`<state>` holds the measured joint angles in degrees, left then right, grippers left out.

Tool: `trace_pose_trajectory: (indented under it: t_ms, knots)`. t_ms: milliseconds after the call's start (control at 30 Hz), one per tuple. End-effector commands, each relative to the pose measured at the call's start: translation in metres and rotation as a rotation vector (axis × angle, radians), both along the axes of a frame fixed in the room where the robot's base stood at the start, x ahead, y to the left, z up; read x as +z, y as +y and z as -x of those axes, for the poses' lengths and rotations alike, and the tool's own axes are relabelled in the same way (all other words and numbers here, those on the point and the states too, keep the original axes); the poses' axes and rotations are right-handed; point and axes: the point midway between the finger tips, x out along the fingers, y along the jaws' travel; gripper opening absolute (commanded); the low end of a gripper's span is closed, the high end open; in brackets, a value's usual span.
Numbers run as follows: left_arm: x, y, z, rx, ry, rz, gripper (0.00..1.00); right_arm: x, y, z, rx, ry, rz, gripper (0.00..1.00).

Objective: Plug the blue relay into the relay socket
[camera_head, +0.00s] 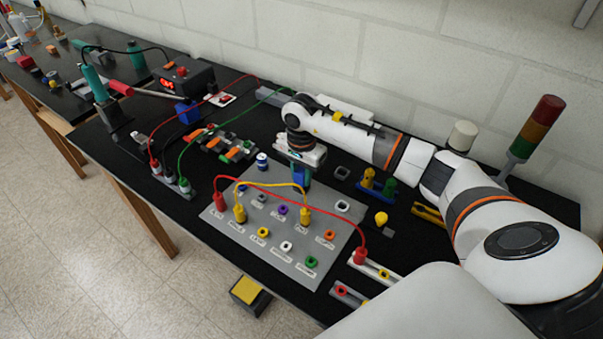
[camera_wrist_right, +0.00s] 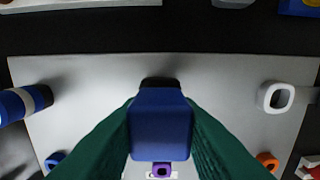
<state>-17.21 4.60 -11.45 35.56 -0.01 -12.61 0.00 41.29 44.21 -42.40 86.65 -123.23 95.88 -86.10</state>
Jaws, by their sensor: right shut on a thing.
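The blue relay (camera_wrist_right: 161,122) is a blue block between the two green fingers of my right gripper (camera_wrist_right: 163,135), in the middle of the right wrist view. In the head view the right gripper (camera_head: 301,174) points down over the back edge of the grey panel (camera_head: 222,213). It is shut on the relay, which looks upright. A dark piece (camera_wrist_right: 158,82) shows just past the relay on the panel, mostly hidden by it. I cannot tell whether this is the relay socket, or whether the relay touches it. My left gripper is not in view.
Red and yellow cables (camera_head: 318,216) arch over the panel among coloured sockets. A white square ring (camera_head: 342,206) sits at the panel's right, and a blue-white cylinder (camera_head: 262,160) at its back left. A signal tower (camera_head: 535,128) stands at the far right.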

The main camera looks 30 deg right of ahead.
Motion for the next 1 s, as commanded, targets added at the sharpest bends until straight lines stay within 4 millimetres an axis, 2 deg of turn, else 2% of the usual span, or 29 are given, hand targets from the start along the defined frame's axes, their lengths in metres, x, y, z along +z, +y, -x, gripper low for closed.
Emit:
trace_pose_trajectory:
  t_ms: [1000]
  knots:
    - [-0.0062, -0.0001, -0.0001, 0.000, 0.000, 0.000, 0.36, -0.0011, -0.0003, 0.0000, 0.000, 0.000, 0.000, 0.00]
